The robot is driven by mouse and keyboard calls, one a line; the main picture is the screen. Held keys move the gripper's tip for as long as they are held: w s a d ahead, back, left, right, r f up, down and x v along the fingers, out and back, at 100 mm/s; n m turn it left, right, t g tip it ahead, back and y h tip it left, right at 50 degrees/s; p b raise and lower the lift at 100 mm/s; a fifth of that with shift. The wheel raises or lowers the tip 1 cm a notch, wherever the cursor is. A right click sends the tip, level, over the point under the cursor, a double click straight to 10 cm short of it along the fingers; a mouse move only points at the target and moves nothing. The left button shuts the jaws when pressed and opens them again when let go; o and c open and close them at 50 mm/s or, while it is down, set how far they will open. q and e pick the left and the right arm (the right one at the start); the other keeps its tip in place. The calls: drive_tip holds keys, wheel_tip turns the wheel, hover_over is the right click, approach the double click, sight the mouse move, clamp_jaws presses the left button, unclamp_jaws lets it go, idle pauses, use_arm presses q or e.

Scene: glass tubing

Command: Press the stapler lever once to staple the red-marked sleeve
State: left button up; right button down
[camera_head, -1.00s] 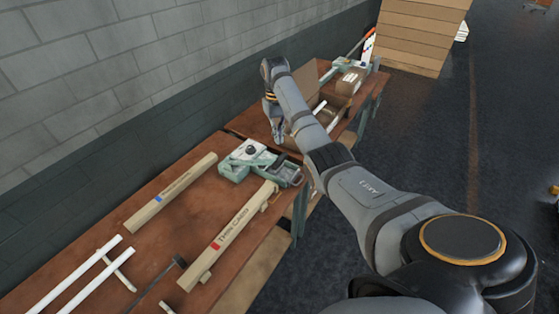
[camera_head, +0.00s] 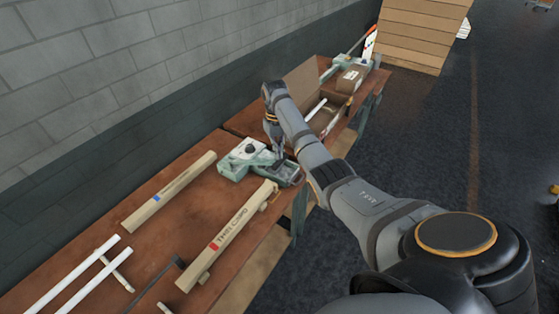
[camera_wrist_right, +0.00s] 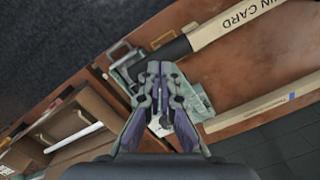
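The green stapler (camera_head: 238,163) sits on the brown bench, with a grey lever part at its right end. It also shows in the right wrist view (camera_wrist_right: 196,98), partly hidden behind my fingers. The red-marked sleeve (camera_head: 228,238), a long tan cardboard tube with printed letters, lies in front of the stapler, its far end close to the stapler's right end. It also shows in the right wrist view (camera_wrist_right: 235,22). My right gripper (camera_wrist_right: 154,70) points down over the stapler, fingertips together and nothing seen between them; I cannot tell whether they touch it. My left gripper is out of view.
A blue-marked sleeve (camera_head: 170,190) lies near the wall. White tubes (camera_head: 72,274) and a dark rod lie at the near left. An open cardboard box (camera_head: 312,108) with a white tube stands beyond my right gripper. The wall borders the bench's left side; dark floor is on the right.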

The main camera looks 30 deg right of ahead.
drive_tip(key=shift+f+b, duration=0.7)
drive_tip(key=shift+f, duration=1.55)
drive_tip(key=w+b, duration=0.2)
drive_tip(key=w+r+b, duration=0.1)
drive_tip(key=shift+d+b, duration=0.3)
drive_tip(key=shift+b, duration=0.1)
drive_tip(key=shift+r, duration=0.1)
wheel_tip(320, 180, up, 12)
drive_tip(key=w, duration=0.1)
drive_tip(key=shift+w, duration=0.15)
